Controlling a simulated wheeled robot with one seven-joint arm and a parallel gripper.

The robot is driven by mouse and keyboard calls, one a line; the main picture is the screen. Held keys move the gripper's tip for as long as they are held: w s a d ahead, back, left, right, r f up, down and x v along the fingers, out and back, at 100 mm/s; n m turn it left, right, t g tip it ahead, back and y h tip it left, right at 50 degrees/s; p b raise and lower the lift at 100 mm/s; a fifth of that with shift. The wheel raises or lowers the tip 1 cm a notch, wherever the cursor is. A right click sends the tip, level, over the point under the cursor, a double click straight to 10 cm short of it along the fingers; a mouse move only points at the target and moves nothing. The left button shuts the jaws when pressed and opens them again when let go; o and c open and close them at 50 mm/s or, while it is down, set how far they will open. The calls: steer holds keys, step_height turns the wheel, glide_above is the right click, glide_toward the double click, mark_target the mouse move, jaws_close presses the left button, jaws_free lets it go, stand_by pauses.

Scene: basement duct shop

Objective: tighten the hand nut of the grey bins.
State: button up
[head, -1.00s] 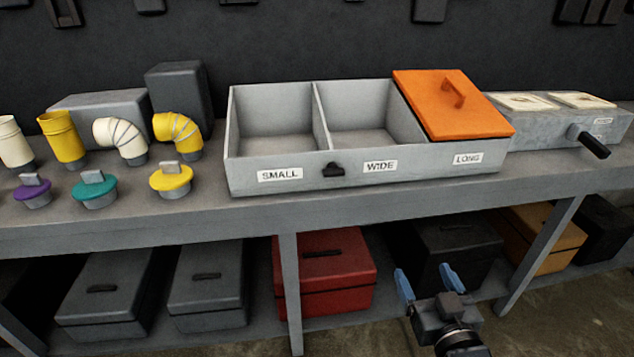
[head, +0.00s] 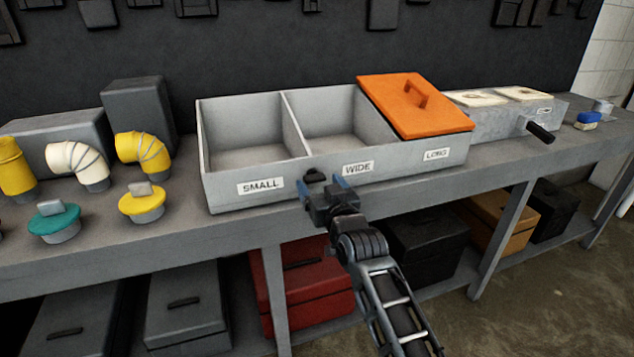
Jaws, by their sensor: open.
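The grey bins (head: 228,200) stand on the bench as one long box with compartments labelled SMALL, WIDE and LONG. The SMALL and WIDE compartments are open and look empty. An orange lid (head: 400,112) with a handle covers the LONG one. The black hand nut (head: 315,175) sits on the front wall, between the SMALL and WIDE labels. My gripper (head: 322,184) is open, with its blue fingertips just in front of the nut, one to each side in the picture. I cannot tell whether the fingers touch the nut.
Yellow and cream elbow pipes (head: 142,152) and teal and yellow caps (head: 142,204) stand left on the bench (head: 120,247). A grey metal box with a black handle (head: 540,132) is at right. Red (head: 330,300), black and tan cases fill the shelf below.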

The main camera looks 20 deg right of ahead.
steer(key=shift+w, duration=0.9)
steer(key=c, duration=1)
